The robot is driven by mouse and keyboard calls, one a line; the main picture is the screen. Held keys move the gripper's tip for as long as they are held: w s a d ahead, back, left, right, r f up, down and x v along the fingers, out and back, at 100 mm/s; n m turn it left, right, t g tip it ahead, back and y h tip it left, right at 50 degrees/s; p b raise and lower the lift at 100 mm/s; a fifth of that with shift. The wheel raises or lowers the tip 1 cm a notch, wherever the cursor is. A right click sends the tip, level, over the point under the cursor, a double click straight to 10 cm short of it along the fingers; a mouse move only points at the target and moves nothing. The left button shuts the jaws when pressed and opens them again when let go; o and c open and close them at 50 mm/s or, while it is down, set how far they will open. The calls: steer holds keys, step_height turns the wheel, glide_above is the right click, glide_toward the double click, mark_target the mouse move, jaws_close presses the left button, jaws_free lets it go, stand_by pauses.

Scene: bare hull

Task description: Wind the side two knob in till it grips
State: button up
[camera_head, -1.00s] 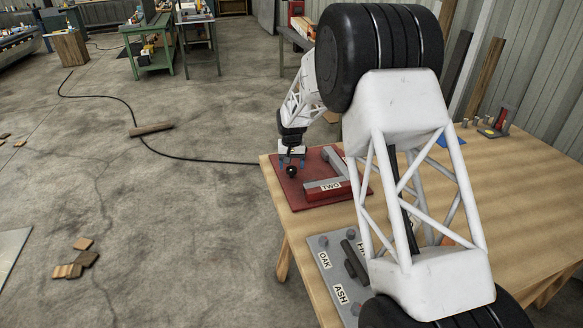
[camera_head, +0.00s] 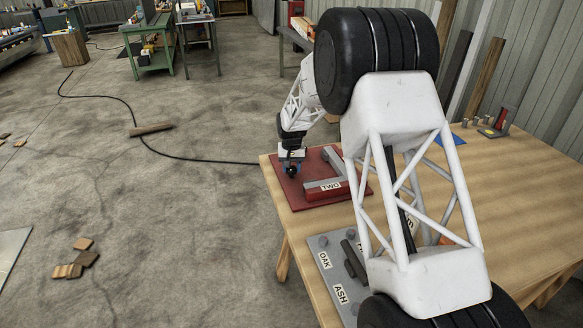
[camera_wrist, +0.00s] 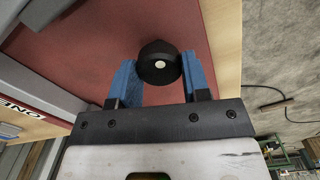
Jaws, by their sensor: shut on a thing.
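The black round knob (camera_head: 291,171) is at the left end of the red board (camera_head: 303,198). It also shows in the wrist view (camera_wrist: 158,66), with a pale dot at its centre. My gripper (camera_head: 291,165) is over the knob. In the wrist view its two blue fingers (camera_wrist: 158,76) are shut on the knob, one on each side. A bar labelled TWO (camera_head: 330,187) lies on the board to the right of the knob. A grey bar labelled ONE (camera_wrist: 32,108) shows at the left of the wrist view. The knob's shaft is hidden.
The board is on a wooden table (camera_head: 520,210), near its left edge. A grey plate (camera_head: 330,262) with labels OAK and ASH lies nearer. A small stand (camera_head: 497,122) is at the back right. My arm hides part of the table.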

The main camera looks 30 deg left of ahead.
mark_target(292, 168)
steer(key=shift+m, duration=1.3)
steer(key=o, duration=0.9)
steer(key=shift+o, duration=0.2)
steer(key=shift+r, duration=0.15)
steer(key=shift+r, duration=3.8)
